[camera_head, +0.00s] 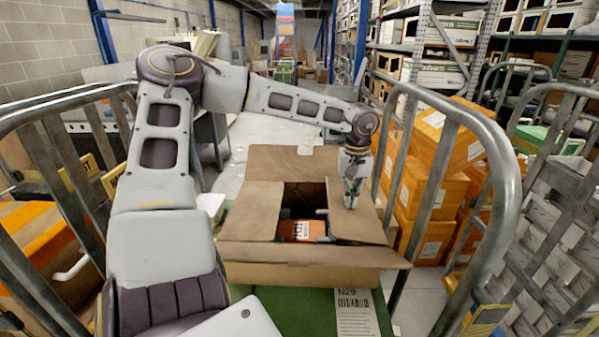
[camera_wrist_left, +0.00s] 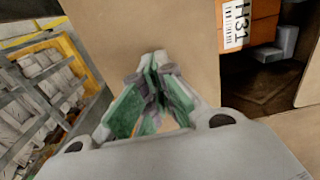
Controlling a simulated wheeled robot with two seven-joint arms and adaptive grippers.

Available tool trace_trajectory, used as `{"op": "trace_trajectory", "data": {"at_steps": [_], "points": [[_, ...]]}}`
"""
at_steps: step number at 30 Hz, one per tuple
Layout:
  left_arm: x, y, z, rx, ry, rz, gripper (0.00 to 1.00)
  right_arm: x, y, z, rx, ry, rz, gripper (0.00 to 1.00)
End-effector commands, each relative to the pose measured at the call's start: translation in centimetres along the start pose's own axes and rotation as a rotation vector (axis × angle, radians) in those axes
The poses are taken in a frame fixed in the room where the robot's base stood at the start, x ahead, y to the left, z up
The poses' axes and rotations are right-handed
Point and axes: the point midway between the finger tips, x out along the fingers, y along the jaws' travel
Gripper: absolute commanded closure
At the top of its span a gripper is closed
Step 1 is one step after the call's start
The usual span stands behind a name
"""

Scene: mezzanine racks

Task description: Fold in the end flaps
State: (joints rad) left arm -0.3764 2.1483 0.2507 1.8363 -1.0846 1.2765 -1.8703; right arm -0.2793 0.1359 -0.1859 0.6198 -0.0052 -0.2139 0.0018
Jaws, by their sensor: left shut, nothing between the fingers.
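An open brown cardboard box (camera_head: 300,274) stands in front of me. Its left end flap (camera_head: 250,212) and right end flap (camera_head: 362,225) lie inward across the top, leaving a gap between them. Its back flap (camera_head: 290,163) tilts up and away, and its front flap (camera_head: 300,252) spreads out towards me. In the gap an orange carton (camera_head: 302,230) with a white label shows; it also shows in the wrist view (camera_wrist_left: 262,22). My left gripper (camera_head: 350,202) is shut and empty, pointing down at the right flap (camera_wrist_left: 115,30); I cannot tell whether it touches. My right gripper is out of view.
The box sits on a green surface (camera_head: 260,305) with an N29 label. Metal cage rails (camera_head: 480,140) rise close on the right, with more rails on the left. Orange cartons (camera_head: 435,190) are stacked beyond the right rail. An aisle runs between racks behind.

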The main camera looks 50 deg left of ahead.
Motion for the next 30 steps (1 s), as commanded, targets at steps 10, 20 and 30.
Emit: {"op": "trace_trajectory", "data": {"at_steps": [10, 20, 30], "points": [[0.7, 0.0, 0.0, 0.000, 0.000, 0.000, 1.00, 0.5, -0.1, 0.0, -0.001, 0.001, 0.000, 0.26], [1.2, 0.0, 0.0, 0.000, 0.000, 0.000, 1.00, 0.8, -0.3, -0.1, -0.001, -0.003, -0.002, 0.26], [1.7, 0.0, 0.0, 0.000, 0.000, 0.000, 1.00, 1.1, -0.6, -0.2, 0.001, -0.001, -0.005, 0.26]]}}
